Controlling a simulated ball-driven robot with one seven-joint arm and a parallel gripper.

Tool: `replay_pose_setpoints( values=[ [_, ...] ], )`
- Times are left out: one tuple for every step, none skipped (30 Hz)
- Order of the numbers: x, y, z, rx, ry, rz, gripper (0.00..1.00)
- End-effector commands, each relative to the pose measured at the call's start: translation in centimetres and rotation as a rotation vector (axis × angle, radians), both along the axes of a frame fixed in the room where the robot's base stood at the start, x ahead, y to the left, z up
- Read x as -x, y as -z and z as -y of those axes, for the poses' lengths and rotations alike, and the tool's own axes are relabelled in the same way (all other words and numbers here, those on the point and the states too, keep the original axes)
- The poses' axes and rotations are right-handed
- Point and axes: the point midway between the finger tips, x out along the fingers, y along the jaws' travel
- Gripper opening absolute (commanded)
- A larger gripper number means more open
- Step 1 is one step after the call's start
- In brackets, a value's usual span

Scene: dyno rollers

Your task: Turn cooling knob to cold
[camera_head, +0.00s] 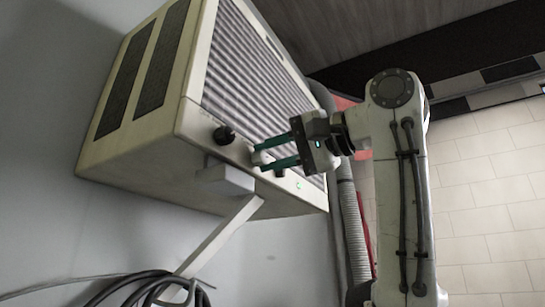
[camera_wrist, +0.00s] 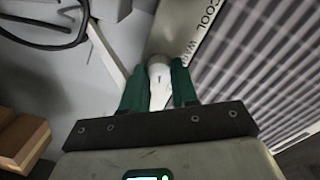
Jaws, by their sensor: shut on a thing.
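The beige cooling unit (camera_head: 150,170) is fixed to the wall, with a grille and a control strip along its front. A pale knob (camera_wrist: 159,78) sits between the green fingers of my gripper (camera_wrist: 158,88) in the wrist view, with the fingers closed on its sides. The knob bears a small dark mark. The words COOL and part of WARM (camera_wrist: 197,28) show beside it. In the head view my gripper (camera_head: 262,158) reaches the control strip from the right, and its fingers partly hide the knob.
A pale bracket (camera_head: 220,238) runs under the unit. Dark cables (camera_head: 150,288) coil below it. A grey ribbed hose (camera_head: 352,225) hangs behind my arm. In the wrist view brown blocks (camera_wrist: 20,140) show at the lower left.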

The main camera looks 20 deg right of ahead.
Motion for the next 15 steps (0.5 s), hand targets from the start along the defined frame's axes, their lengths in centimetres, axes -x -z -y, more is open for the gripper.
replay_pose_setpoints(
  values=[
    [-0.05, 0.09, -0.01, -0.035, 0.0, -0.022, 0.0],
    [-0.05, 0.08, -0.02, -0.055, -0.002, -0.035, 0.0],
    [-0.04, 0.08, 0.03, -0.081, 0.0, -0.054, 0.0],
    [-0.04, 0.08, 0.03, -0.099, 0.001, -0.066, 0.0],
    [-0.04, 0.08, 0.0, -0.117, 0.0, -0.078, 0.0],
    [-0.03, 0.08, 0.03, -0.14, 0.0, -0.093, 0.0],
    [-0.04, 0.08, 0.07, -0.157, 0.0, -0.104, 0.0],
    [-0.06, 0.1, 0.07, -0.171, 0.002, -0.114, 0.0],
    [-0.08, 0.11, 0.05, -0.19, 0.0, -0.128, 0.0],
    [-0.08, 0.12, 0.06, -0.202, 0.0, -0.136, 0.0],
    [-0.09, 0.13, 0.09, -0.216, 0.001, -0.145, 0.0],
    [-0.09, 0.11, 0.13, -0.23, 0.002, -0.155, 0.0],
    [-0.08, 0.1, 0.13, -0.24, 0.002, -0.161, 0.0],
    [-0.08, 0.1, 0.13, -0.25, 0.003, -0.167, 0.0],
    [-0.08, 0.08, 0.11, -0.26, 0.002, -0.174, 0.0]
  ],
)
